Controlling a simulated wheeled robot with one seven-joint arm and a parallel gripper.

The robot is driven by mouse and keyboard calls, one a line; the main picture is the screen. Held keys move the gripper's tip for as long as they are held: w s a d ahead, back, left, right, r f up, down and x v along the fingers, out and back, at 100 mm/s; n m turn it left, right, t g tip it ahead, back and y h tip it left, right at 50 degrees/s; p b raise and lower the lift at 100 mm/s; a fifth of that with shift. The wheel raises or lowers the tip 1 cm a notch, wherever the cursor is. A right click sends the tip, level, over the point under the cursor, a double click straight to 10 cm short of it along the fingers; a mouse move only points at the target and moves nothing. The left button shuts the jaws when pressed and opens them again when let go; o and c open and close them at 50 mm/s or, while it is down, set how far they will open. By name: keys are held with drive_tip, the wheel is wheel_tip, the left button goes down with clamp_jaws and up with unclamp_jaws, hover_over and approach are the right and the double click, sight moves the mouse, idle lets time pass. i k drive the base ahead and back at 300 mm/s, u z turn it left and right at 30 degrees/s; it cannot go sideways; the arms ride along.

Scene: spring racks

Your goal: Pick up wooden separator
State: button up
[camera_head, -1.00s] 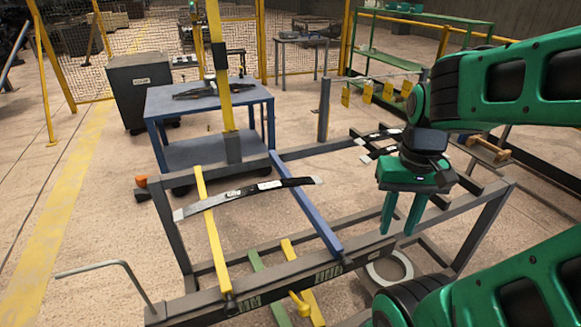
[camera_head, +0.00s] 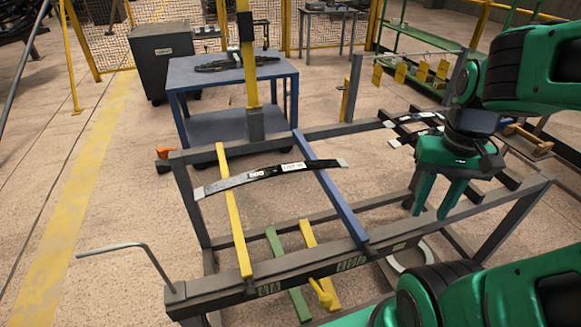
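A tan wooden piece (camera_head: 527,141), which looks like the wooden separator, lies at the right edge of the view, partly hidden behind my arm. My gripper (camera_head: 430,214) hangs with its two green fingers pointing down over the right part of the dark metal rack (camera_head: 490,205). The fingers are apart and nothing shows between them. The gripper is to the left of the wooden piece in the picture and nearer to me, not touching it.
A dark leaf spring (camera_head: 262,175) lies across a yellow bar (camera_head: 232,215) and a blue bar (camera_head: 332,195) on the rack. More dark springs (camera_head: 410,122) lie behind my gripper. A blue table (camera_head: 235,80) and green shelf (camera_head: 440,30) stand behind.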

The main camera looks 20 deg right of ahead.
sight(514, 128)
drive_tip(key=k, duration=0.5)
drive_tip(key=u, duration=2.7)
drive_tip(key=k, duration=2.25)
drive_tip(key=z, duration=0.65)
